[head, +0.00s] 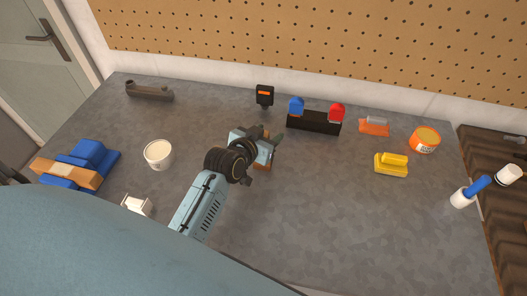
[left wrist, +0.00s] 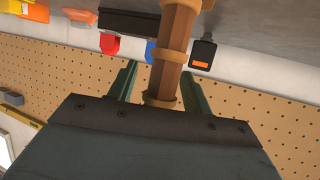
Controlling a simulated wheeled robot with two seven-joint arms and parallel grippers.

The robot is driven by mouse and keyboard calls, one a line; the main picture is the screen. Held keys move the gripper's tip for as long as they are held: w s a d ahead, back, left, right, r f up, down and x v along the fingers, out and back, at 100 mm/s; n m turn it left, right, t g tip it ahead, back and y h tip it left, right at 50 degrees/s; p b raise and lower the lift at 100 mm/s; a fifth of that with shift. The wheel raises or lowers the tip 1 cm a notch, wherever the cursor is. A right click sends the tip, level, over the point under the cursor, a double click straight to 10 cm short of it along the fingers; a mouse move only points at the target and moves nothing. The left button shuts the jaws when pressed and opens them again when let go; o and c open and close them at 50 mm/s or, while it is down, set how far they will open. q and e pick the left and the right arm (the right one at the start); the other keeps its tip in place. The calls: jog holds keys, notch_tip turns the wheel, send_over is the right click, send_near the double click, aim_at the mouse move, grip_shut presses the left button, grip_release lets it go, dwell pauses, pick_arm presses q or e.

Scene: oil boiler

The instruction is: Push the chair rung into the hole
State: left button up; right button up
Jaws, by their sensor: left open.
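A brown wooden chair rung (left wrist: 172,54) with turned rings stands between the two green fingers of my left gripper (left wrist: 158,65) in the left wrist view. The fingers are open on either side of it, with a small gap visible. In the head view my left gripper (head: 270,147) is over the middle of the table and hides most of the rung (head: 263,163). A wooden piece (head: 65,174) lies in a blue vise (head: 92,155) at the left; I cannot make out a hole in it. My right gripper is not in view.
A white cup (head: 159,154) and a small white holder (head: 136,204) stand between the vise and my left arm. Behind the gripper are a black device (head: 265,96) and a black rack (head: 314,123) with blue and red items. The front right table is clear.

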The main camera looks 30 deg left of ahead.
pick_arm(q)
grip_shut()
dwell(0.3)
notch_tip(320, 180, up, 10)
jog(key=shift+p, duration=0.45)
